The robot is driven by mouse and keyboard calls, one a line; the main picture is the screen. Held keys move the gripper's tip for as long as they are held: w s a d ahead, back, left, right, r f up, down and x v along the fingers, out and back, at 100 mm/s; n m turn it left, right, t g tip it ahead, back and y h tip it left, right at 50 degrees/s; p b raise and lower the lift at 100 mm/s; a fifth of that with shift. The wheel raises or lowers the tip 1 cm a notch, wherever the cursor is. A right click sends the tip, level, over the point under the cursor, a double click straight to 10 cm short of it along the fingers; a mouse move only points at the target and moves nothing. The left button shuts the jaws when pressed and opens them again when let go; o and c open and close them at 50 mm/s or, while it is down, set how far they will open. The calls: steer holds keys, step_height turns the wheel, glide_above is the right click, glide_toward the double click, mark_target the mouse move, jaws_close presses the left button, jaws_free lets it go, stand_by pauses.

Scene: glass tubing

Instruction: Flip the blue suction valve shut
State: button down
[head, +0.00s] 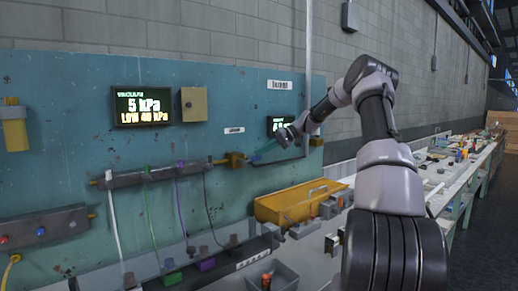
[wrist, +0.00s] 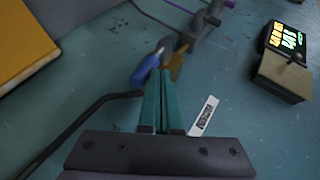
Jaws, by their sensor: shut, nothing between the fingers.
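The blue suction valve handle (wrist: 146,68) shows in the wrist view, sticking out beside a brass fitting (wrist: 177,60). In the head view the brass fitting (head: 235,160) sits on the teal panel at the right end of the dark manifold; I cannot make out the blue handle clearly there. My gripper (wrist: 160,80) has its two teal fingers together and empty, with the tips right by the base of the blue handle. I cannot tell whether they touch it. In the head view my gripper (head: 258,155) is just right of the fitting.
The dark manifold (head: 150,176) carries coloured lines down the panel. A yellow toolbox (head: 290,203) stands below my gripper. A black pipe (wrist: 95,108) runs close to my fingers.

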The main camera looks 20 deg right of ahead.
steer(key=shift+w+d+f+m+y, duration=0.1)
steer(key=shift+d+f+m+y, duration=0.05)
steer(key=shift+f+y, duration=0.25)
steer(key=shift+w+d+f+m+y, duration=0.15)
steer(key=shift+f+y, duration=0.1)
steer(key=shift+y, duration=0.25)
steer(key=shift+s+f, duration=0.1)
steer(key=shift+s, duration=0.05)
